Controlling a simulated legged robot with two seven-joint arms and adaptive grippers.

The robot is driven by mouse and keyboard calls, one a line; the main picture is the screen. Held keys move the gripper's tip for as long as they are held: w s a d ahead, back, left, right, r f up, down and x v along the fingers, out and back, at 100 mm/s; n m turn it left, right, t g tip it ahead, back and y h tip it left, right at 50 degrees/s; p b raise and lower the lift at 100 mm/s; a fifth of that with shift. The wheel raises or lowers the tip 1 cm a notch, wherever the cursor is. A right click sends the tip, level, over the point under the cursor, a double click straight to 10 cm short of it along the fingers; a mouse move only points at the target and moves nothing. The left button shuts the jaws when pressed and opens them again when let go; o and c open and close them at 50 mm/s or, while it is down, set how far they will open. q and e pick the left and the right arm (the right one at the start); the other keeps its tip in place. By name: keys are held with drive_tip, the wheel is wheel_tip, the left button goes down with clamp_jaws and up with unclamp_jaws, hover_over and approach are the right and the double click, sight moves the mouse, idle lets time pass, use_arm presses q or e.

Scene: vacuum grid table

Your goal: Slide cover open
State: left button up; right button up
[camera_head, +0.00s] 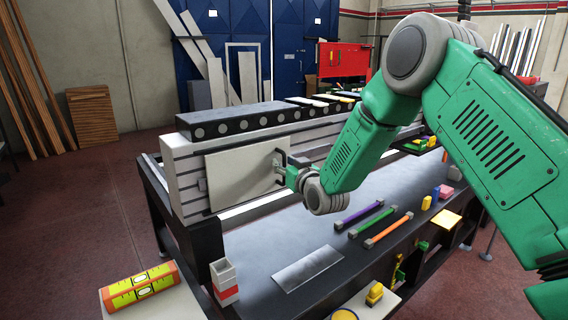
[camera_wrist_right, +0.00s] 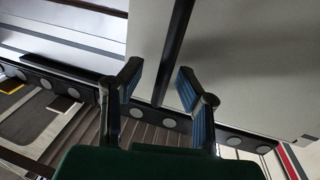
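The cover (camera_head: 235,178) is a flat, pale rectangular panel on the slatted front of the long bench unit. It also shows in the right wrist view (camera_wrist_right: 245,70). My right gripper (camera_head: 283,166) is at the right end of the cover. In the wrist view, its two blue-padded fingers (camera_wrist_right: 158,80) are apart. A dark bar (camera_wrist_right: 172,50), which looks like the cover's handle, runs between them, with gaps visible on both sides. The head view shows the handle only small and partly hidden by the gripper. My left gripper is not in view.
A dark rail with round discs (camera_head: 250,119) runs along the unit's top. Purple, green and orange bars (camera_head: 388,230) and a metal plate (camera_head: 307,268) lie on the grey tabletop in front. A yellow-orange level (camera_head: 140,287) and a small box (camera_head: 224,281) stand at the front left.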

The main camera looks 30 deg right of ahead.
drive_tip(key=shift+c, duration=0.5)
clamp_jaws()
drive_tip(key=d, duration=0.5)
drive_tip(key=w+d+b, duration=0.1)
drive_tip(key=d, duration=0.5)
drive_tip(key=d+b, duration=0.1)
drive_tip(key=d, duration=0.4)
drive_tip(key=shift+w+d, duration=0.2)
drive_tip(key=shift+d, duration=0.1)
drive_tip(key=shift+o, duration=0.5)
unclamp_jaws()
drive_tip(key=shift+s, duration=0.1)
